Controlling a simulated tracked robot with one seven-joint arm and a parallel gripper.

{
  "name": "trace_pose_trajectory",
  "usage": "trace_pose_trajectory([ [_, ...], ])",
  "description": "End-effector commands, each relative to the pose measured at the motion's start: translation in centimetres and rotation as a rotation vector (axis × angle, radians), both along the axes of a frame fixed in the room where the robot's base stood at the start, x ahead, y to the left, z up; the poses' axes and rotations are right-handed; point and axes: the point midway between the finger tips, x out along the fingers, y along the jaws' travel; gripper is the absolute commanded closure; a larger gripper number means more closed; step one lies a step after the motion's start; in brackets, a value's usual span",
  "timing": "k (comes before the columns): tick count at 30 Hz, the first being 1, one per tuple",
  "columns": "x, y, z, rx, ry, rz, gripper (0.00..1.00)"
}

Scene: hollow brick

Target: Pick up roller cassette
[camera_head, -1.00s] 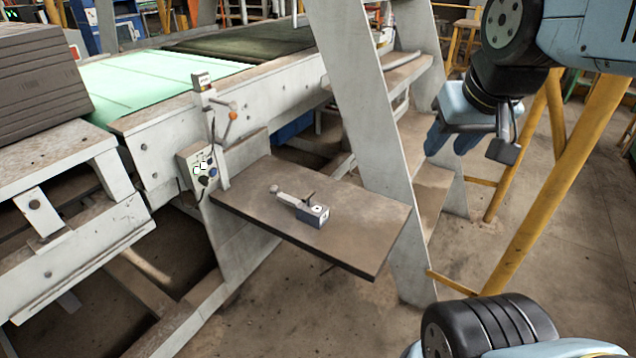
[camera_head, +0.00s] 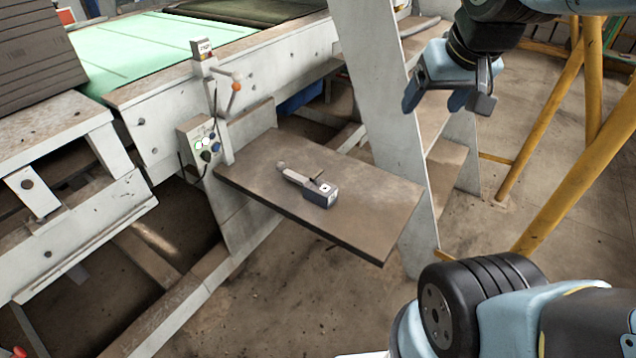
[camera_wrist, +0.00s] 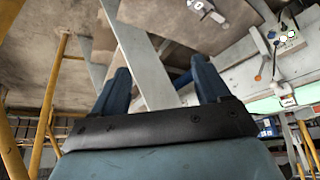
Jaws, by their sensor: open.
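The roller cassette (camera_head: 310,187) is a small grey piece with a dark block at one end, a white face and a short lever. It lies on a brown shelf (camera_head: 370,215) in the head view. It also shows at the top of the wrist view (camera_wrist: 208,10). My gripper (camera_head: 432,104) is to the upper right of the cassette in the head view, apart from it. In the wrist view its two blue fingers (camera_wrist: 160,80) stand wide apart with nothing held between them.
A grey slanted post (camera_head: 385,120) stands right behind the shelf, close to my gripper. A control box (camera_head: 203,140) with a lever post is at the shelf's left end. Yellow rails (camera_head: 575,165) are at the right. Open floor (camera_head: 310,300) lies in front of the shelf.

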Motion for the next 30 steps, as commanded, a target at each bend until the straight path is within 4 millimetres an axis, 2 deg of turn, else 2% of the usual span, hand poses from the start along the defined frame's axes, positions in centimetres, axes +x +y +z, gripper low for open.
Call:
trace_pose_trajectory([
  [1, 1.3, 0.5, -0.8, 0.002, 0.013, 0.014, 0.19],
  [7, 6.2, 2.7, -4.1, 0.006, 0.031, 0.059, 0.00],
  [15, 11.5, 6.5, -9.8, 0.005, 0.054, 0.122, 0.00],
  [24, 15.5, 11.5, -17.5, -0.007, 0.076, 0.196, 0.00],
  [30, 16.7, 14.3, -22.2, -0.017, 0.085, 0.238, 0.00],
])
